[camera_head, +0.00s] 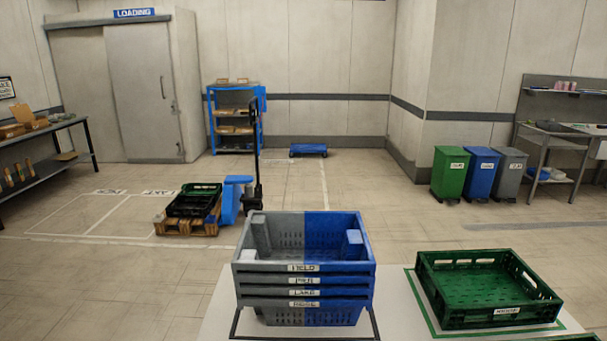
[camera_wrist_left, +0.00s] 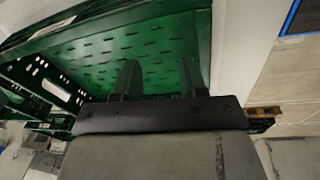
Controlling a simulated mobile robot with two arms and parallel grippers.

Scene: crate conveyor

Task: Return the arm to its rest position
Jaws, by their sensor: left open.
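My left gripper (camera_wrist_left: 160,78) shows in the left wrist view, with its two dark fingers apart and nothing between them. Beyond the fingertips is the slotted surface of a green crate (camera_wrist_left: 150,50); I cannot tell whether they touch it. Neither gripper nor arm shows in the head view. There, a green crate (camera_head: 545,310) stands empty at the right of the pale surface in front. I cannot tell whether it is the one in the wrist view. My right gripper is in neither view.
A stack of grey-and-blue crates (camera_head: 304,268) stands at front centre. Behind it, a pallet truck (camera_head: 232,200) holds a wooden pallet (camera_head: 185,228) with a dark crate (camera_head: 194,200). Bins (camera_head: 450,172) stand at the right wall. Floor between is mostly clear.

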